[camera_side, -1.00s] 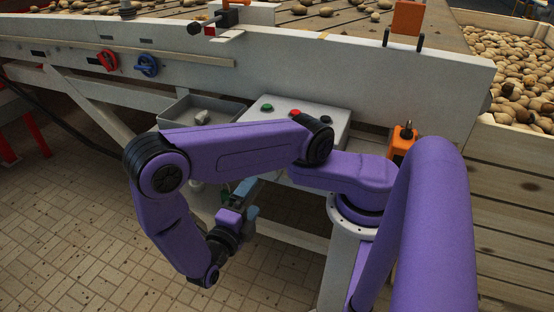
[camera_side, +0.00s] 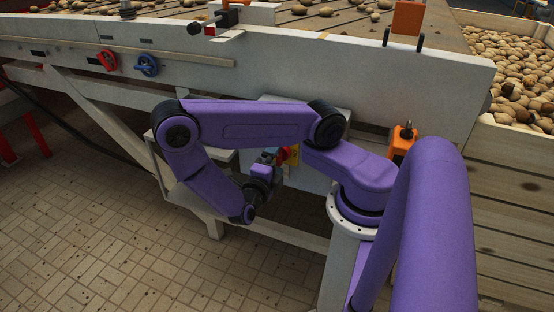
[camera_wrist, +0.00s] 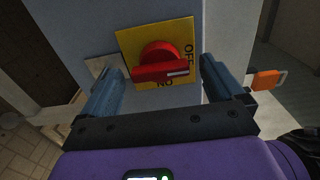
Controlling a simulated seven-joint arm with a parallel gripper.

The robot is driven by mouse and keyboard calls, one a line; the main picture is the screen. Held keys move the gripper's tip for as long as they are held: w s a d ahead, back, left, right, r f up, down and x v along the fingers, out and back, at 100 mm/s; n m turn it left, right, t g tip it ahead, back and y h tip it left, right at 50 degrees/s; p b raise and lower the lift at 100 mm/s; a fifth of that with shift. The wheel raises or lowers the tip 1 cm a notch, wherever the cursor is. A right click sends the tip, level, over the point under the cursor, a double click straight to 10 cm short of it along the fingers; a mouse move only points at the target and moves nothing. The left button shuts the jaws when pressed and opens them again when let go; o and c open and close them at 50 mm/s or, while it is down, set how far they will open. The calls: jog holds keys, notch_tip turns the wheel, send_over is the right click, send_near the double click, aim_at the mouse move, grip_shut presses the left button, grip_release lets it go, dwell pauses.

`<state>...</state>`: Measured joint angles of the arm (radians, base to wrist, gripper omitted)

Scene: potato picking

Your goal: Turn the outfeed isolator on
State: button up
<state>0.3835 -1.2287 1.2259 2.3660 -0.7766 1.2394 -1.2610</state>
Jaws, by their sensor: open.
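The isolator is a red rotary knob (camera_wrist: 160,58) on a yellow plate (camera_wrist: 128,42) lettered OFF and ON. Its bar lies across the wrist view, with its white mark at the right end, on the OFF side; ON is below the bar. In the side view a red and yellow bit of it (camera_side: 293,153) shows beside my gripper (camera_side: 274,157). In the wrist view my gripper (camera_wrist: 163,72) is open, one finger to each side of the knob, with gaps between. Whether the fingertips reach past the bar's face I cannot tell.
A red handle (camera_side: 107,60) and a blue handle (camera_side: 147,65) sit on the conveyor's side rail. My arm hides most of the grey control box (camera_side: 335,112) and the tray.

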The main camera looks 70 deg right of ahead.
jog(key=shift+d, duration=0.45)
jog(key=c, duration=1.1)
jog(key=shift+o, duration=0.3)
